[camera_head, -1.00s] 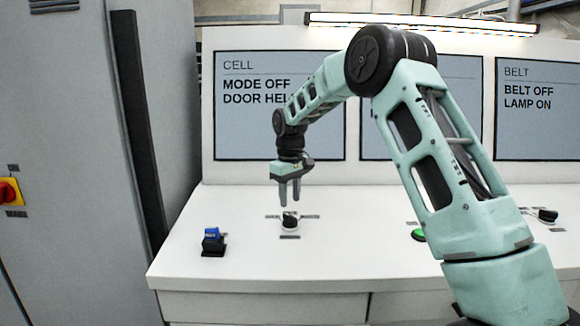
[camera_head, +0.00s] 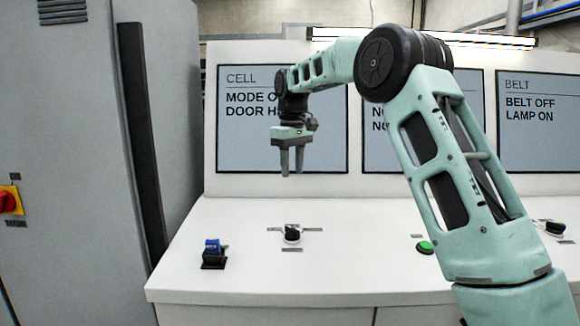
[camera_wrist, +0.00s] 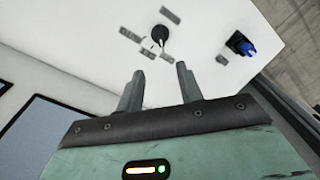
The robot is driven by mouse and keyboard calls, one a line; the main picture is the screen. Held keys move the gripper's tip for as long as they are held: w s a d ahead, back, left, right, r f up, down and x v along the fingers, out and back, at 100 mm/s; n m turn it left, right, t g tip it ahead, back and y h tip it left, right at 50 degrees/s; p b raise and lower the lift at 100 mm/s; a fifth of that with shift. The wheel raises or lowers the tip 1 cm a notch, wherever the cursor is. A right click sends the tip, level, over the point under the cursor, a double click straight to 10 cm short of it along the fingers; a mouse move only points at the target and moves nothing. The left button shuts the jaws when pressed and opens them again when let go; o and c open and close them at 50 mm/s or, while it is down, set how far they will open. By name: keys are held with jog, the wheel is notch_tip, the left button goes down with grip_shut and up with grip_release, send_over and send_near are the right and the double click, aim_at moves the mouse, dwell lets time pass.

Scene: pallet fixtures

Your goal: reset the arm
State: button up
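My gripper (camera_head: 292,172) hangs with its fingers pointing down, above the white console and in front of the left display panel. Its two fingers stand apart with nothing between them; the wrist view also shows the open fingers (camera_wrist: 158,84). Below it a black-and-white rotary knob (camera_head: 292,234) sits on the console top, with small label plates around it. The knob also shows in the wrist view (camera_wrist: 160,34), beyond the fingertips and apart from them.
A blue switch on a black base (camera_head: 213,252) stands left of the knob. A green button (camera_head: 425,247) and another black knob (camera_head: 553,227) are to the right. A grey cabinet (camera_head: 75,160) with a red-and-yellow switch (camera_head: 10,200) stands at left. Display panels (camera_head: 537,130) back the console (camera_head: 350,270).

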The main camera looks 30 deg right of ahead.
jog(key=s+a+f+n, duration=0.15)
jog(key=s+a, duration=0.25)
jog(key=a, duration=0.4)
jog(key=s+a+f+n, duration=0.1)
jog(key=s+a+f, duration=0.1)
jog(key=s+a, duration=0.4)
jog(key=s+a+f+n, duration=0.1)
jog(key=s+a+f, duration=0.15)
jog(key=a, duration=0.65)
jog(key=s+a+f, duration=0.2)
jog(key=s+f, duration=0.1)
jog(key=s, duration=0.6)
jog(key=s+a+f+n+b, duration=0.1)
jog(key=s+a+f, duration=0.1)
jog(key=s, duration=0.7)
jog(key=s+a+f+n, duration=0.1)
jog(key=s+f, duration=0.4)
jog(key=s, duration=0.4)
jog(key=shift+a+y+b, duration=0.3)
jog(key=shift+a, duration=0.1)
